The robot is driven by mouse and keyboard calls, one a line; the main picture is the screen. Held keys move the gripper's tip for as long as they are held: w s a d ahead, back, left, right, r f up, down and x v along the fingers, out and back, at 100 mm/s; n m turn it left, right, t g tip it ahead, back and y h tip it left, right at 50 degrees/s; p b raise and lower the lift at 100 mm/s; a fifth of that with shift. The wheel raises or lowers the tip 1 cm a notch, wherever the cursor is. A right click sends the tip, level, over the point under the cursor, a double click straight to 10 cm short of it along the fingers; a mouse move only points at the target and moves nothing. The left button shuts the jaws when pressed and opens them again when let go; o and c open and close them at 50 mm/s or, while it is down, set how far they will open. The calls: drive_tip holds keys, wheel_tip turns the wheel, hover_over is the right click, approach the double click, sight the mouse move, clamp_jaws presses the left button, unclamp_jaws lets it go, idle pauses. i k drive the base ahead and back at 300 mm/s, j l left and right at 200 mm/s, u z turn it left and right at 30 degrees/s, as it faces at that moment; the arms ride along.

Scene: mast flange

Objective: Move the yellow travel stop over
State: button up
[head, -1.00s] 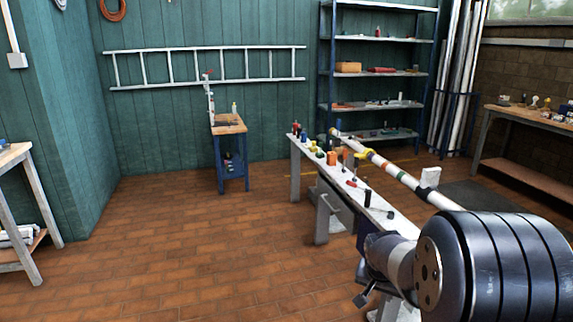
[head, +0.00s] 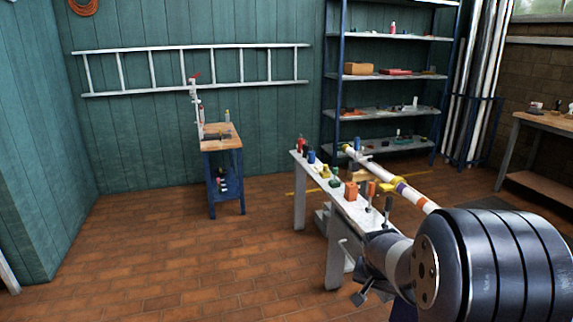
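A white mast (head: 372,169) with coloured bands lies above the far side of a narrow white bench, running toward me behind my arm. A yellow piece (head: 387,186) sits on the mast next to a purple band (head: 402,190); it may be the travel stop, but it is too small to be sure. Another yellow object (head: 325,172) is on the bench. My gripper (head: 366,284) is low in front of the bench's near end, apart from the yellow piece on the mast. My arm's wrist partly hides it, so its opening is unclear. The mast's near end is hidden.
The white bench (head: 334,190) holds several small coloured objects, including an orange block (head: 351,192). A small wooden-topped stand (head: 222,143) is by the wall. Metal shelves (head: 390,75) stand behind. The brick floor (head: 180,245) at left is clear.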

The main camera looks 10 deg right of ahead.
sight(390, 186)
drive_tip(key=i, duration=1.7)
drive_tip(key=i+z, duration=0.15)
drive_tip(key=i, duration=0.35)
drive_tip(key=i+j+z, duration=0.15)
drive_tip(key=i, duration=0.3)
drive_tip(key=i+j+z, duration=0.1)
drive_tip(key=i, duration=0.4)
drive_tip(key=z, duration=1.1)
